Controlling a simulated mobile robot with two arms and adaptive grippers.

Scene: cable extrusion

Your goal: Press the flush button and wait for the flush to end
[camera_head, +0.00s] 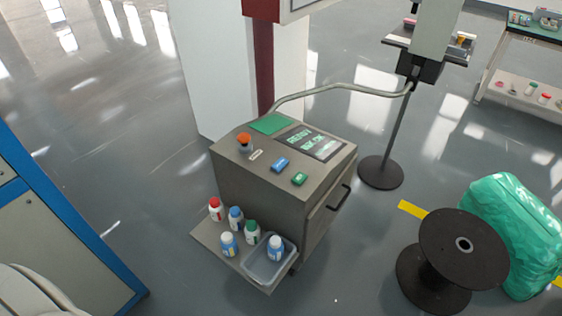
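A grey-brown machine (262,205) stands on the floor in the middle of the head view. On its sloped top are a blue button (280,165) and a green button (299,179), side by side near the front edge. Their labels are too small to read, so I cannot tell which is the flush button. An orange-red knob (244,139) sits to their left. A dark display (312,142) behind the buttons shows green text that seems to begin with "READY". Neither of my grippers shows in this view.
A front shelf (212,238) holds several capped bottles and a clear bin (261,272). A curved grey pipe (335,88) runs from the machine to a stand (381,173). A black spool (464,262) and green bag (518,232) lie right. A blue-edged cabinet (62,215) is left.

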